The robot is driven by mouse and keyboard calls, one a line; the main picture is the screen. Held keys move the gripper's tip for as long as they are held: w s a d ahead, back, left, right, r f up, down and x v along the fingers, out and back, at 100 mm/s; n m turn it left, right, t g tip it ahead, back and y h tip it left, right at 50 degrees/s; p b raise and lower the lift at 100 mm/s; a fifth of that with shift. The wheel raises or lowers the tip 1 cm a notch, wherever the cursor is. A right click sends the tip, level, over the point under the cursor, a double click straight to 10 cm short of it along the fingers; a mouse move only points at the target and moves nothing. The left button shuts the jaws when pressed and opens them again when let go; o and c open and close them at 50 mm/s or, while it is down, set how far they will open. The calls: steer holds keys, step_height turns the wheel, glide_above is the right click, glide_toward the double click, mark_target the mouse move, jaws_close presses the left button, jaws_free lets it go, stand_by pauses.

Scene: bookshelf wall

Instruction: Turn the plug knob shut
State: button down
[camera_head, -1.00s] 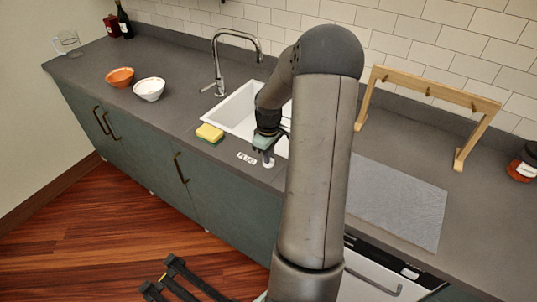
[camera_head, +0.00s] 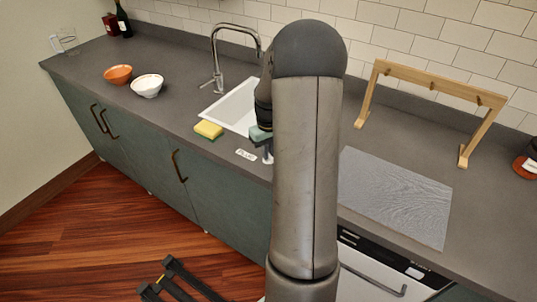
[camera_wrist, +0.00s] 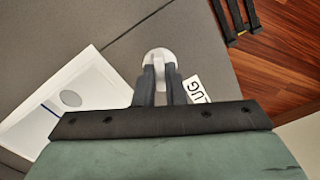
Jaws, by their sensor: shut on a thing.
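The plug knob (camera_wrist: 160,57) is a small pale, round-based knob on the grey counter beside the sink. My gripper (camera_wrist: 159,72) is shut on it from above, one dark finger on each side. In the head view the knob (camera_head: 267,158) shows just under my gripper (camera_head: 262,140), partly hidden by my arm. The white PLUG label (camera_head: 246,154) lies to the left of the knob there, and it also shows in the wrist view (camera_wrist: 196,89), partly covered by the finger. How far the knob is turned cannot be told.
The white sink (camera_head: 234,106) lies behind the knob with a tall faucet (camera_head: 217,60) at its back. A yellow-green sponge (camera_head: 208,130) sits at its left front corner. Two bowls stand farther left. A wooden rack (camera_head: 430,85) and grey mat (camera_head: 394,197) are to the right.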

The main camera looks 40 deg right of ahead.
steer(key=m+b, duration=0.2)
steer(key=m, duration=0.4)
steer(key=shift+m+b, duration=0.3)
steer(key=shift+b, duration=0.05)
steer(key=m, duration=0.6)
steer(key=shift+r+b, duration=0.1)
steer(key=shift+b, duration=0.3)
steer(key=c, duration=1.5)
jaws_free()
step_height(320, 180, up, 17)
steer(key=shift+r+b, duration=0.2)
steer(key=shift+b, duration=0.25)
steer(key=shift+a, duration=0.1)
